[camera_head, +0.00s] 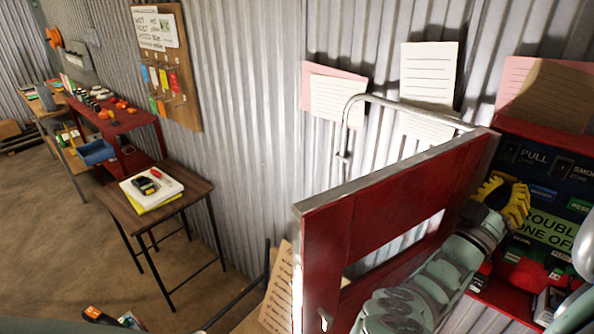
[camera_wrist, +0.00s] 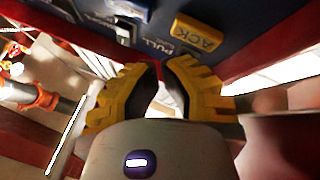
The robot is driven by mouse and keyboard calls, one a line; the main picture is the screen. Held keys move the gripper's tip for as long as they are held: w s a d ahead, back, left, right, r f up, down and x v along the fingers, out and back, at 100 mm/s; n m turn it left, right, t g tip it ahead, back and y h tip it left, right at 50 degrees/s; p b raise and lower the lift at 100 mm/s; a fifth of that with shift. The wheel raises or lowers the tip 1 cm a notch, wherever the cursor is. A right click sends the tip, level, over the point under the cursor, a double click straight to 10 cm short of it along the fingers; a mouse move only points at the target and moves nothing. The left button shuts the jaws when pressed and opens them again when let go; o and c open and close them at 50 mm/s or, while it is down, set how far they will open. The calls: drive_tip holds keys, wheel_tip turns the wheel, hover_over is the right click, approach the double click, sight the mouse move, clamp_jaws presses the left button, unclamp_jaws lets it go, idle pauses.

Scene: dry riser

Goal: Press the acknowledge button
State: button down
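The acknowledge button is a yellow block marked ACK (camera_wrist: 197,38) on a dark blue panel (camera_wrist: 232,14) in the wrist view. It is upper right of my fingertips, with a visible gap in the picture. I do not make the button out in the head view, where my gripper covers part of the panel. My gripper (camera_wrist: 161,68) has yellow ribbed fingers drawn together at the tips with nothing held. In the head view my gripper (camera_head: 515,200) is in front of the red cabinet's panel, beside the PULL label (camera_head: 533,156).
The red cabinet door (camera_head: 345,215) stands open left of my arm. A bent metal pipe (camera_head: 405,105) runs behind it. A small wooden table (camera_head: 185,205) and a red bench (camera_head: 135,130) stand left.

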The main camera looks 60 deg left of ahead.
drive_tip(key=shift+w+a, duration=0.25)
drive_tip(key=shift+w, duration=0.05)
drive_tip(key=c, duration=1.7)
unclamp_jaws()
clamp_jaws()
drive_tip(key=shift+w+f+b, duration=0.1)
drive_tip(key=shift+w+b, duration=0.05)
drive_tip(key=shift+b, duration=0.2)
drive_tip(key=shift+w+a, duration=0.1)
drive_tip(key=shift+w, duration=0.2)
drive_tip(key=shift+w+a+b, duration=0.15)
drive_tip(key=shift+w+b, duration=0.3)
drive_tip(key=shift+b, duration=0.4)
drive_tip(key=shift+s+d+p, duration=0.25)
drive_tip(key=shift+s+p, duration=0.6)
drive_tip(key=shift+s, duration=0.05)
